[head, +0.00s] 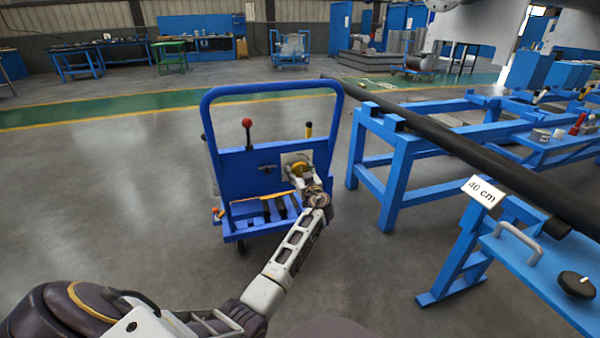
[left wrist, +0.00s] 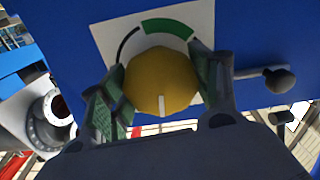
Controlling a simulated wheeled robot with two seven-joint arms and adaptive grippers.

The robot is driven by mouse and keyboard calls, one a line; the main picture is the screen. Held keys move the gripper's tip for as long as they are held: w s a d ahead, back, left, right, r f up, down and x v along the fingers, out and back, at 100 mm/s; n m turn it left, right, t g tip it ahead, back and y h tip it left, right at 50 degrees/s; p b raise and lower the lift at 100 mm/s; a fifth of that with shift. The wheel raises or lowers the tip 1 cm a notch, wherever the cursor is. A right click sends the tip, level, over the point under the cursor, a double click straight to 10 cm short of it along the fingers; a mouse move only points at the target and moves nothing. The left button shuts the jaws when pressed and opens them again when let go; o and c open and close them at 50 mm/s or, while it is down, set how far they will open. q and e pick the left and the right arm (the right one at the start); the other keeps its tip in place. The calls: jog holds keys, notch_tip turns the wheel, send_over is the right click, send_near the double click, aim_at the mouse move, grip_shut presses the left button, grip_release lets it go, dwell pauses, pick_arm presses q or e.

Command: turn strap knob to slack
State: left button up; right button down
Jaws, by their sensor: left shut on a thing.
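The yellow knob (head: 298,168) is on the blue panel of a wheeled cart. In the left wrist view the knob (left wrist: 162,83) has a white pointer mark at its lower edge in the picture. Behind it is a white plate (left wrist: 125,32) with a thick green arc above the knob and a thin black arc at upper left. No wording on the plate is readable. My left gripper (left wrist: 160,100) has one finger on each side of the knob and is shut on it. In the head view my left gripper (head: 304,180) partly covers the knob. My right gripper is not in view.
The blue cart (head: 247,180) has a tall hoop handle and a red-balled lever (head: 247,123). A black-ended lever (left wrist: 279,79) sits right of the knob. A blue stand (head: 392,150) carrying a long dark bar is to the right. Floor left of the cart is clear.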

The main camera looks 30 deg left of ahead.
pick_arm(q)
jog(key=shift+f+n, duration=0.2)
jog(key=shift+n, duration=0.5)
jog(key=o, duration=0.8)
jog(key=shift+o, duration=1.1)
jog(key=shift+r, duration=0.1)
jog(key=v, duration=1.2)
